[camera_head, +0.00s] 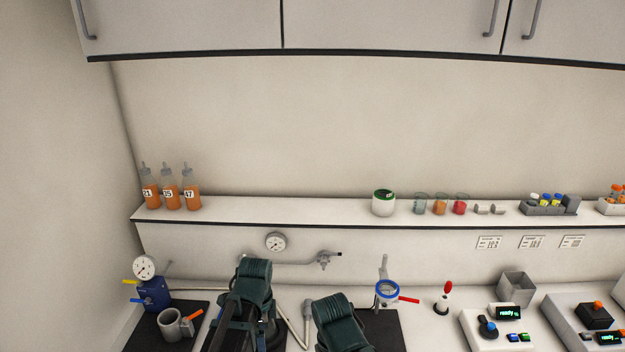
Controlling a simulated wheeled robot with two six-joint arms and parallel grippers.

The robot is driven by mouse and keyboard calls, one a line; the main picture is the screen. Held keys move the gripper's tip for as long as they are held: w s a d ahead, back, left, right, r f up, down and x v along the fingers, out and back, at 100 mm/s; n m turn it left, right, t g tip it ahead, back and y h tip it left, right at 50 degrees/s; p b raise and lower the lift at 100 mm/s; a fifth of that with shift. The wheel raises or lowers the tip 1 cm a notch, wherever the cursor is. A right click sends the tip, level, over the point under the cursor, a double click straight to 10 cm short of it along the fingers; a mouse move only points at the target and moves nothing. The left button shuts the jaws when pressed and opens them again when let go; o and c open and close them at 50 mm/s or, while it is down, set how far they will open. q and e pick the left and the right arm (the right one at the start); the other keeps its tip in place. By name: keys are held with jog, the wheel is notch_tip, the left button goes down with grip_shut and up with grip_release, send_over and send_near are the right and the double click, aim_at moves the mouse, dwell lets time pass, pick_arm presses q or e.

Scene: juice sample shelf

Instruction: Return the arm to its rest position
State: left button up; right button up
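The dark green links of my two arms show at the bottom centre of the head view, above the counter and dark mats. I see no fingertips of either gripper, so neither their state nor anything they hold shows. Three bottles of orange juice (171,192) with number labels stand upright at the left end of the long shelf (290,208). Nothing of mine touches the bottles or the shelf.
The shelf also bears a white tub with green rim (383,204), small cups (440,206) and a vial rack (543,207). On the counter are a blue device with a gauge (152,291), a grey mug (171,325), a blue-ringed part (387,291) and consoles (497,330). Cabinets (390,22) hang above.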

pick_arm(q)
jog(key=s+d+f+n+b, duration=0.3)
jog(key=s+f+n+b, duration=0.2)
jog(key=f+b, duration=0.3)
jog(key=s+d+f+n+b, duration=0.4)
jog(key=s+f+n+b, duration=0.1)
jog(key=f+n+b, duration=0.2)
notch_tip(320, 180, down, 3)
jog(key=shift+s+r+y+b, duration=0.15)
jog(key=shift+s+y+b, duration=0.25)
jog(key=shift+b, duration=0.4)
jog(key=shift+a, duration=0.1)
